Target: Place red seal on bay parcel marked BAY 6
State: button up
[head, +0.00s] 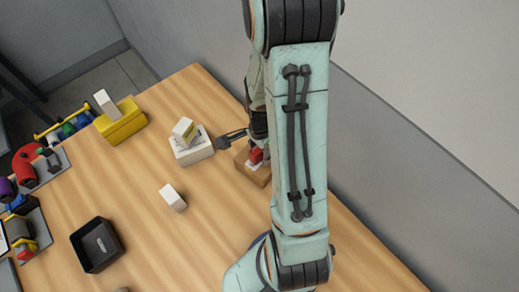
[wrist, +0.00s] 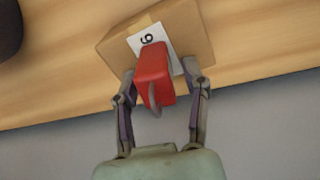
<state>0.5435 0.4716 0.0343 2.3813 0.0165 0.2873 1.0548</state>
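In the head view, the red seal (head: 256,155) is on the brown parcel (head: 254,172), partly hidden by my arm. My gripper (wrist: 157,78) is open, with one finger on each side of the seal and gaps between them. In the head view, one dark finger of my gripper sticks out to the left.
A white box with a tilted block (head: 194,150) on it stands left of the parcel. A white block (head: 173,197), a black tray (head: 97,245) and a yellow box (head: 121,122) stand farther left. The grey wall (head: 420,150) is close behind the table's right edge.

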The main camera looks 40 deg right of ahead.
jog(key=r, duration=1.2)
jog(key=shift+a+r, duration=0.15)
jog(key=shift+a, duration=0.05)
jog(key=s+a+r+n, duration=0.3)
jog(key=s+a+n, duration=0.2)
jog(key=a+n, duration=0.2)
jog(key=s+a+r+n, duration=0.3)
jog(key=s+a+n, duration=0.2)
jog(key=n, duration=0.7)
jog(key=shift+s+a+y, duration=0.2)
jog(key=shift+a+y, duration=0.2)
jog(key=shift+a, duration=0.8)
